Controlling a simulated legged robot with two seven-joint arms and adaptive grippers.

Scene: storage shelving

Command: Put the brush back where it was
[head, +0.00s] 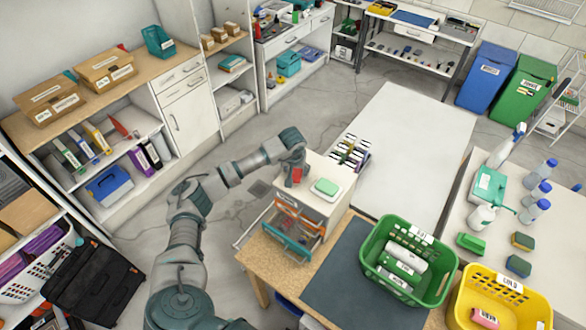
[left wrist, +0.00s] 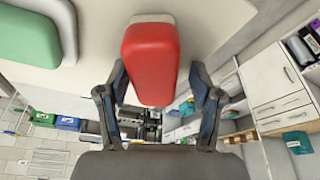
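A red block with a pale layer, which may be the brush (head: 297,175), is at the far left edge of the top of a small white drawer unit (head: 336,206). In the left wrist view the red block (left wrist: 150,62) lies between my two fingers. My left gripper (head: 296,166) reaches over it from the left. Its fingers (left wrist: 157,75) are spread to either side, with a gap visible on the right side; contact on the left is unclear. A green-and-white block (head: 326,187) lies beside it, also in the left wrist view (left wrist: 27,42). My right gripper is not in view.
Open drawers (head: 290,235) jut from the unit's front. A green basket (head: 441,290) and a yellow basket (head: 535,305) stand to the right. Shelving with boxes (head: 110,72) lines the left wall. A white table (head: 410,130) behind is mostly clear.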

